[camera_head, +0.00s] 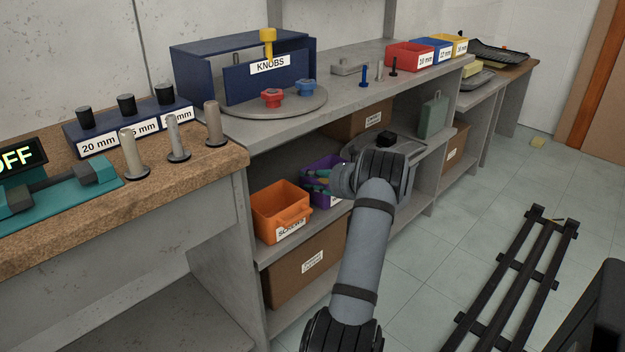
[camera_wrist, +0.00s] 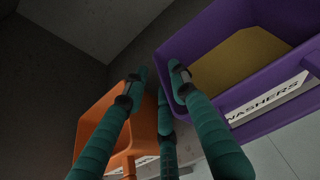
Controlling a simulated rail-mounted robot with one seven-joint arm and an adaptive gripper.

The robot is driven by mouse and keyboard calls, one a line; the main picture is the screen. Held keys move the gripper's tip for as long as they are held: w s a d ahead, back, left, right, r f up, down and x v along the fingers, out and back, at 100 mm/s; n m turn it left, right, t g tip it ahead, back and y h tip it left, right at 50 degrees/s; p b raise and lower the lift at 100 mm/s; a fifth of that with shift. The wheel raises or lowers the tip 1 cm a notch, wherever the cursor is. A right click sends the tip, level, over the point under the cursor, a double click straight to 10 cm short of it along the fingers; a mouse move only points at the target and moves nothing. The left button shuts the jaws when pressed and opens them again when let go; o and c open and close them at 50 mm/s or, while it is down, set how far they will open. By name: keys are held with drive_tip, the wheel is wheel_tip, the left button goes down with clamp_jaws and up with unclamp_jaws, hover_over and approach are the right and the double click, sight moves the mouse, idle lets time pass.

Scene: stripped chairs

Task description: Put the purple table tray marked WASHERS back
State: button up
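The purple tray (camera_head: 320,201) stands on the middle shelf, right of the orange SCREWS tray (camera_head: 280,211). In the wrist view the purple tray (camera_wrist: 215,38) fills the upper right, with its WASHERS label on the front and a tan surface inside. My gripper (camera_head: 312,181) reaches over the purple tray and partly hides it. In the wrist view its green fingers (camera_wrist: 158,76) are spread apart. The right finger overlaps the purple tray's left wall, and the left finger overlaps the orange tray (camera_wrist: 98,125). I cannot tell whether they touch.
A turntable (camera_head: 243,112) with a KNOBS box stands on the counter above. Red (camera_head: 408,56), blue and yellow bins stand farther along the counter. A dark slatted frame (camera_head: 520,270) lies on the floor at right.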

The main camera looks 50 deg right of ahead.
drive_tip(key=p+v, duration=0.2)
drive_tip(key=v, duration=1)
drive_tip(key=b+x, duration=0.2)
drive_tip(key=x, duration=1)
drive_tip(key=shift+w, duration=0.15)
drive_tip(key=r, duration=0.1)
drive_tip(key=s+r+p, duration=0.1)
drive_tip(key=r, duration=0.2)
drive_tip(key=shift+s+r+p, duration=0.25)
drive_tip(key=shift+r+p, duration=0.1)
drive_tip(key=shift+p, duration=0.05)
drive_tip(key=shift+w, duration=0.1)
